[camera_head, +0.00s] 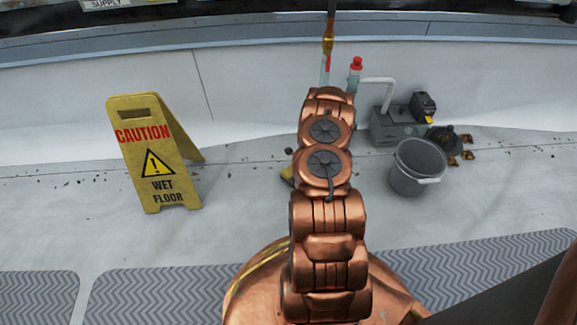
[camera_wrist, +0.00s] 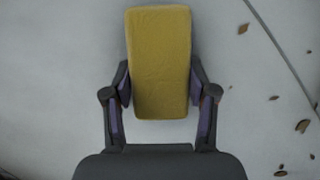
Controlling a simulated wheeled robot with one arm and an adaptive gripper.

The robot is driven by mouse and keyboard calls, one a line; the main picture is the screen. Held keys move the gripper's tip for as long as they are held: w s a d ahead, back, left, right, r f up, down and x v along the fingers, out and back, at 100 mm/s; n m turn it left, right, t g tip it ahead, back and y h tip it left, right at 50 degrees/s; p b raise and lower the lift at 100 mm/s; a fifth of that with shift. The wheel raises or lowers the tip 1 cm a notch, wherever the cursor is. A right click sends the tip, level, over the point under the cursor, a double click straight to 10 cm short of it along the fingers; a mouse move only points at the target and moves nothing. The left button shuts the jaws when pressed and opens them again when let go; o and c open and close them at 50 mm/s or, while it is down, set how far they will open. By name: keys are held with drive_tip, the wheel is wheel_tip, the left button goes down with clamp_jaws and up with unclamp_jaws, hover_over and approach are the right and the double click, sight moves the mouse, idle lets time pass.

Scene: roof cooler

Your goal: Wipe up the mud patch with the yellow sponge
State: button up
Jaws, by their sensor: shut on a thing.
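The yellow sponge (camera_wrist: 160,65) is held between the two fingers of my gripper (camera_wrist: 159,90) in the wrist view. Both fingertips press on its long sides, and its far end sticks out past them. In the head view only a small yellow edge of the sponge (camera_head: 287,174) shows to the left of my arm, which hides the gripper. The mud patch is not visible in either view. Pale floor shows around the sponge in the wrist view; I cannot tell how high the sponge is above it.
A yellow caution sign (camera_head: 155,160) stands at left. A grey bucket (camera_head: 417,167) stands right of my arm, before a grey pump-like unit (camera_head: 392,126). Dry leaves (camera_wrist: 302,126) lie on the floor. Open floor lies between sign and arm.

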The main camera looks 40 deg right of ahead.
drive_tip(key=shift+w+a+f+b, duration=0.15)
drive_tip(key=shift+w+a+b, duration=0.15)
drive_tip(key=shift+w+a, duration=0.35)
wheel_tip(320, 180, up, 3)
drive_tip(key=shift+r+p, duration=0.15)
drive_tip(key=shift+p, duration=0.5)
drive_tip(key=shift+s+r+p, duration=0.15)
drive_tip(key=shift+r+p, duration=1.55)
drive_tip(key=shift+r, duration=0.9)
